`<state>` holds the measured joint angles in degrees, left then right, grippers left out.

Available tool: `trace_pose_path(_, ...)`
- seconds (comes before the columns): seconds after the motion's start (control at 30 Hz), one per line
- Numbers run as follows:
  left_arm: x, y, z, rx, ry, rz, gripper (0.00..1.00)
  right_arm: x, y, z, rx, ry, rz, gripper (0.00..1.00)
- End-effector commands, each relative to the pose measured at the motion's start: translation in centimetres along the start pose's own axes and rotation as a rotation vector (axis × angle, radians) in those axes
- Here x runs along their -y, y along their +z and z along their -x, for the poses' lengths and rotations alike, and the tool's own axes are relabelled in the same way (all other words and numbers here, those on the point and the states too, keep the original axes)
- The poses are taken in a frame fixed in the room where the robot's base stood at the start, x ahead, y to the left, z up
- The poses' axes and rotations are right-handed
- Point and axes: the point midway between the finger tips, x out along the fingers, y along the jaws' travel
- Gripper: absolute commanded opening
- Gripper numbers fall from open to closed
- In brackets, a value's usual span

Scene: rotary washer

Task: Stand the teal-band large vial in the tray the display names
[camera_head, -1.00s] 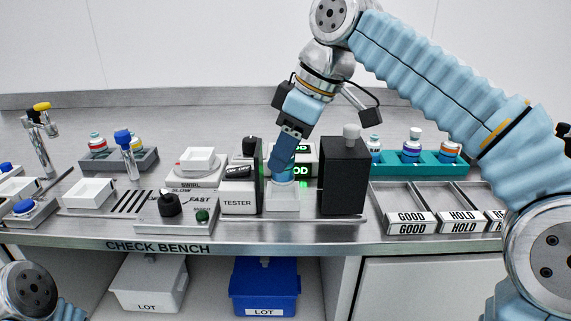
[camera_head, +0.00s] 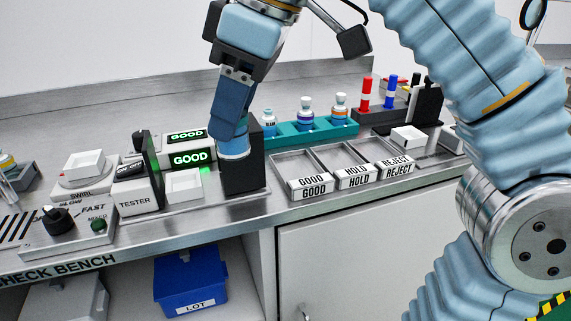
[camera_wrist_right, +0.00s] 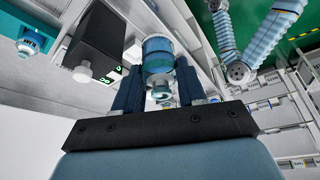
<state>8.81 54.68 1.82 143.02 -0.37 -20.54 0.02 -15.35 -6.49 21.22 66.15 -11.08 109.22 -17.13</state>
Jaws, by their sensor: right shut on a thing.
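The teal-band large vial (camera_wrist_right: 158,62) is held between the fingers of my right gripper (camera_wrist_right: 160,88) in the right wrist view. In the head view my right gripper (camera_head: 233,140) hangs in front of the black block, and only the lower end of the vial (camera_head: 234,150) shows below it. The display (camera_head: 188,159) reads GOOD in green. The GOOD tray (camera_head: 297,162) is to the right of the gripper and looks empty. The HOLD tray (camera_head: 341,155) and REJECT tray (camera_head: 377,149) stand beside it. My left gripper is not in view.
The tester (camera_head: 137,203) with an empty white nest (camera_head: 184,184) is left of the black block (camera_head: 243,178). A teal rack (camera_head: 316,133) with several vials stands behind the trays. A dark rack (camera_head: 378,120) with red and blue items is at the back right.

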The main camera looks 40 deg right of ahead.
Motion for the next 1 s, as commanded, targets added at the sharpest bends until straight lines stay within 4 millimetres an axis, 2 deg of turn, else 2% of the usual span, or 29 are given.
trace_pose_path(0.03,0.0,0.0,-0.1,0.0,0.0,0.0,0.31,-0.9,1.7,0.6,-0.004,0.019,-0.046,0.1)
trace_pose_path(0.1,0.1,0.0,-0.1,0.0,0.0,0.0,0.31,-1.9,3.7,1.3,-0.004,0.036,-0.102,0.1)
trace_pose_path(0.27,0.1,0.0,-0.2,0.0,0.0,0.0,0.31,-3.7,6.3,1.8,-0.005,0.053,-0.175,0.1)
trace_pose_path(0.37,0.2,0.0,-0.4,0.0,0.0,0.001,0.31,-5.5,6.9,1.0,-0.004,0.055,-0.186,0.1)
trace_pose_path(0.63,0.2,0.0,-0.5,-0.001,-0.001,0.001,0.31,-12.9,7.9,-2.6,-0.001,0.054,-0.187,0.1)
trace_pose_path(0.7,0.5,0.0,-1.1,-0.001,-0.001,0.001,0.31,-13.9,8.5,-4.2,-0.001,0.054,-0.184,0.1)
trace_pose_path(0.8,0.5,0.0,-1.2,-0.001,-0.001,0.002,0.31,-15.3,9.0,-5.7,-0.003,0.055,-0.183,0.1)
trace_pose_path(1.0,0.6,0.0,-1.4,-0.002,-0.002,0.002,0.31,-16.6,9.4,-7.1,-0.004,0.054,-0.181,0.1)
